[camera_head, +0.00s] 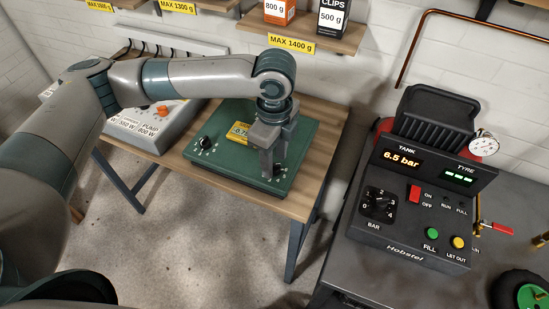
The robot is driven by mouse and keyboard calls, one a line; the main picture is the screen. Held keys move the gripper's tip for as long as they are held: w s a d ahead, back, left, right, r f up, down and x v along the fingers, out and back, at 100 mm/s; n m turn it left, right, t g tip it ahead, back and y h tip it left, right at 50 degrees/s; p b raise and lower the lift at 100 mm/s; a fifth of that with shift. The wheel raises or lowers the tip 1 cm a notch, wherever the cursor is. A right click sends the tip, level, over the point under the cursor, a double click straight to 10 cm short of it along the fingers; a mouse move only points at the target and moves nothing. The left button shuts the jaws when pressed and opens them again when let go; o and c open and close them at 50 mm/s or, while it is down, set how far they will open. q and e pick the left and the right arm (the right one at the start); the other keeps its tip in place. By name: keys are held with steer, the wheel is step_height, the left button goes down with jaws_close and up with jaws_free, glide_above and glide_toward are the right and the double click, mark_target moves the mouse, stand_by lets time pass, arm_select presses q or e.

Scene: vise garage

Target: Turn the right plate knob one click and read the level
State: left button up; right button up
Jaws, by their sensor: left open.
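The green plate (232,172) lies on a wooden table. A black left knob (206,143) with white marks around it sits on the plate's left part. A yellow level display (238,132), partly covered by my left gripper, seems to read 0.75. My left gripper (274,165) is open and points down over the plate's right part. Its fingers hide most of the right plate knob's place, so I cannot tell whether they touch the knob. Some white marks show beside the fingertips. My right gripper is out of view.
A grey power box (158,118) with an orange switch stands left of the plate, partly behind my left arm. A dark compressor (415,205) showing 6.5 bar stands on the right bench. A shelf (342,38) labelled MAX 1400 g holds boxes above.

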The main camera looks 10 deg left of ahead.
arm_select(q)
steer(key=shift+f, duration=0.65)
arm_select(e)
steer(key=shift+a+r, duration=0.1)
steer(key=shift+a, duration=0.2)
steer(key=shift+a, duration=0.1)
arm_select(q)
jaws_close()
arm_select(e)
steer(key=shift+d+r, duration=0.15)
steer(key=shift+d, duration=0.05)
